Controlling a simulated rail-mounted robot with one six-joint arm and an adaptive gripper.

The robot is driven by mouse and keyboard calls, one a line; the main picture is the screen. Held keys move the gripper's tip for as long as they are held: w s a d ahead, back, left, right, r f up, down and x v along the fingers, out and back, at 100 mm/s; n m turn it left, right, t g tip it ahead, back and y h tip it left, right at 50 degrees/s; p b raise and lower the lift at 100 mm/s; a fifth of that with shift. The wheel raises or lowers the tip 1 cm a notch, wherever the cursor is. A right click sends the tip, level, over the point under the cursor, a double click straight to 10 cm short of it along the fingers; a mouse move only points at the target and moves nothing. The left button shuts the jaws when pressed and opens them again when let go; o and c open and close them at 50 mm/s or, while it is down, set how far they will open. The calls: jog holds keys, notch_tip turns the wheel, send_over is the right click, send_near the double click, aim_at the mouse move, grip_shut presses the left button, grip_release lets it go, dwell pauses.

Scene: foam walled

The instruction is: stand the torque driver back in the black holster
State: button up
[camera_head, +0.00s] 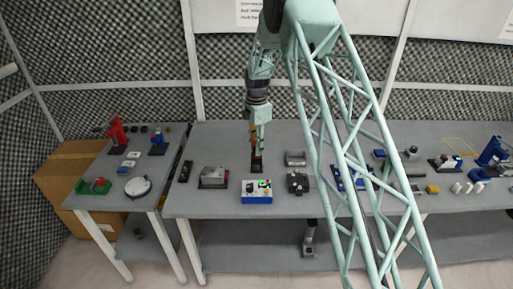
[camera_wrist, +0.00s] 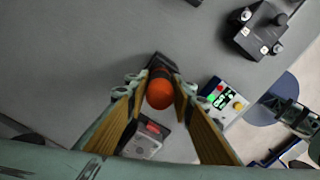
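The torque driver shows in the wrist view as a round orange end (camera_wrist: 160,94) with a dark collar, seen end-on between my fingers. My gripper (camera_wrist: 160,86) has both fingers close on either side of it, and they appear shut on the driver. The black holster (camera_head: 257,167) stands on the middle table, directly below my gripper (camera_head: 257,148) in the head view. Part of the dark holster (camera_wrist: 161,61) shows behind the orange end in the wrist view. The driver looks roughly upright. Whether its lower end is inside the holster is hidden.
A blue box with coloured buttons (camera_head: 257,197) stands just in front of the holster. A grey device (camera_head: 213,178) is to its left, and a dark fixture (camera_head: 298,183) and a grey block (camera_head: 295,158) are to its right.

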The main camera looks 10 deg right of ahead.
jog(key=o, duration=0.4)
jog(key=shift+r, duration=0.2)
notch_tip(320, 180, up, 11)
jog(key=shift+r, duration=0.35)
dwell(0.4)
dwell(0.7)
